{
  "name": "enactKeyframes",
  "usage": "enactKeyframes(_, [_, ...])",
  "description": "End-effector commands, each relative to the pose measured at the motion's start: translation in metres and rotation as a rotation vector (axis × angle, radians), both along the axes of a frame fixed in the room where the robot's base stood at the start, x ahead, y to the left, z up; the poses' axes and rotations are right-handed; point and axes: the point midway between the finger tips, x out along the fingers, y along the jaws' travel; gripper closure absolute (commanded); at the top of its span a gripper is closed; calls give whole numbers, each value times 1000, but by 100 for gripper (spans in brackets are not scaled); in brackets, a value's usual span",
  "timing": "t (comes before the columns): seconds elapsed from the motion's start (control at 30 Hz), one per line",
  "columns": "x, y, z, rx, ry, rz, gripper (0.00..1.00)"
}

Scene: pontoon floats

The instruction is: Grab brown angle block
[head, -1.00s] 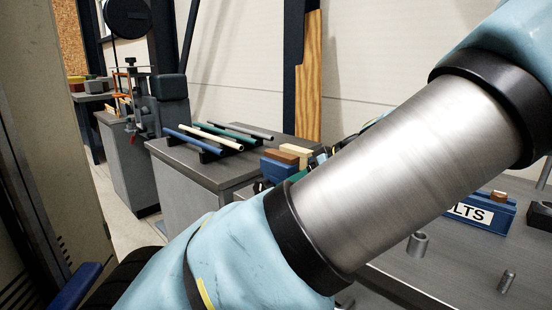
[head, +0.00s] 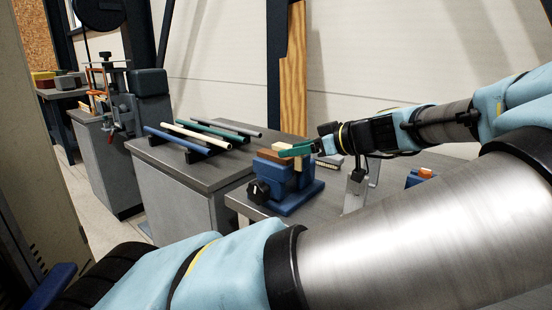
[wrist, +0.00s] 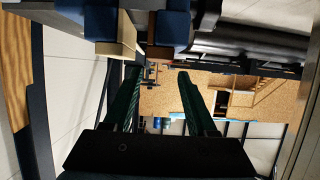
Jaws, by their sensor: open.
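The brown angle block (head: 268,154) sits at the top of a blue vise (head: 295,196) on the bench, beside a cream block (head: 284,146). My gripper (head: 284,153), with green fingers, reaches in from the right, level with the vise top and close to the blocks. In the wrist view, my gripper (wrist: 158,72) is open with nothing between its fingers. The cream block (wrist: 127,32) shows at the top, near the left fingertip, with a brown strip (wrist: 151,28) beside it between blue vise parts. Whether a finger touches either block I cannot tell.
A grey cabinet (head: 190,190) left of the vise carries several rods (head: 205,134) on dark rests. A pale wall stands close behind the bench. A blue bin (head: 414,178) with an orange item stands to the right. A bench machine (head: 140,100) is at far left.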

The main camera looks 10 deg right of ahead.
Motion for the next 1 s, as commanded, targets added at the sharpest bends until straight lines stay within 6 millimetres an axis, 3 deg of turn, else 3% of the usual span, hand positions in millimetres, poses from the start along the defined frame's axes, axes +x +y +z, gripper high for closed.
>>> enactKeyframes(0.3, [28, 24, -20, 1, -1, 3, 43])
enactKeyframes(0.57, [30, 25, -23, 0, -1, 0, 43])
enactKeyframes(1.0, [30, 25, -23, 0, -1, 0, 90])
